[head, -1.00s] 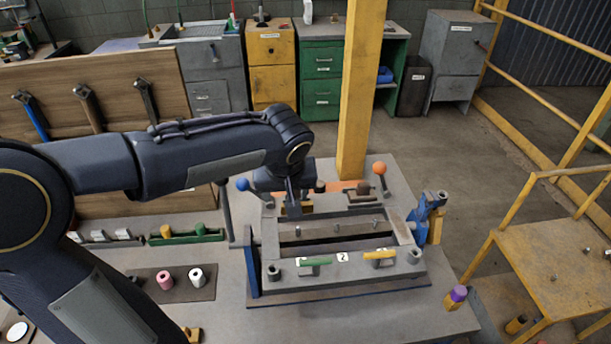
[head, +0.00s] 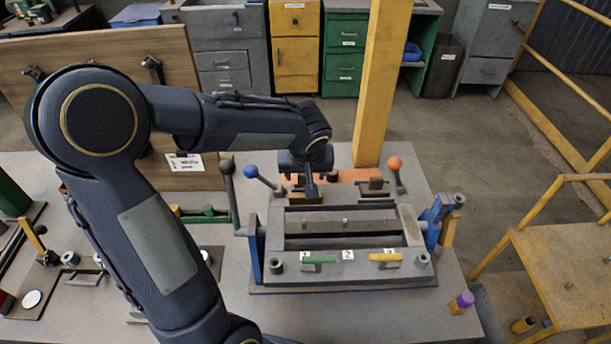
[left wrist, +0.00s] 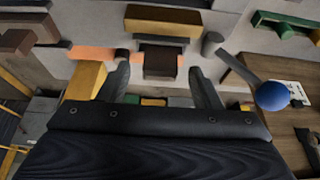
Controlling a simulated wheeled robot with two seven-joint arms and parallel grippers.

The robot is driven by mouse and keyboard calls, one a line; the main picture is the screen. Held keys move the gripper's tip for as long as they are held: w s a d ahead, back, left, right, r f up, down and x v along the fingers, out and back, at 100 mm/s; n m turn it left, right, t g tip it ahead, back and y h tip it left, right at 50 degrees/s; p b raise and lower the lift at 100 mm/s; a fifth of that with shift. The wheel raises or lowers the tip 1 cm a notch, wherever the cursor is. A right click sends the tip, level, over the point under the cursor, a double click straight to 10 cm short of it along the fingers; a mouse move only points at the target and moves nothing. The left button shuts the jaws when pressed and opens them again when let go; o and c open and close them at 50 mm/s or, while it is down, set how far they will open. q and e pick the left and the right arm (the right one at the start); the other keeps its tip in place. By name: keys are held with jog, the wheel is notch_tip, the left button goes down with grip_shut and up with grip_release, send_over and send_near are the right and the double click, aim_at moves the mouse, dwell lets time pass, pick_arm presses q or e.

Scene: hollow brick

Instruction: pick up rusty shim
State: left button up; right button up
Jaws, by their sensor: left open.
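My left gripper (head: 311,194) hangs behind the grey fixture frame (head: 415,269) in the head view. In the left wrist view its two fingers (left wrist: 160,88) are apart with nothing held between them. A dark brown, rusty-looking block (left wrist: 160,63) shows just beyond and between the fingertips, over an orange strip (left wrist: 92,53). It may be the rusty shim; I cannot tell surely. In the head view my gripper hides that spot. Another brown block (head: 375,187) sits farther right on the fixture's back side. My right gripper is not in view.
A brass-coloured block (left wrist: 163,22) lies close to the fingers. A blue-ball lever (head: 250,171) stands left of the gripper and an orange-ball lever (head: 394,163) to the right.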

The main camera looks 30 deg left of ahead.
pick_arm(q)
jog(key=shift+x, duration=0.8)
jog(key=c, duration=1.1)
jog(key=shift+o, duration=0.2)
jog(key=shift+r, duration=0.1)
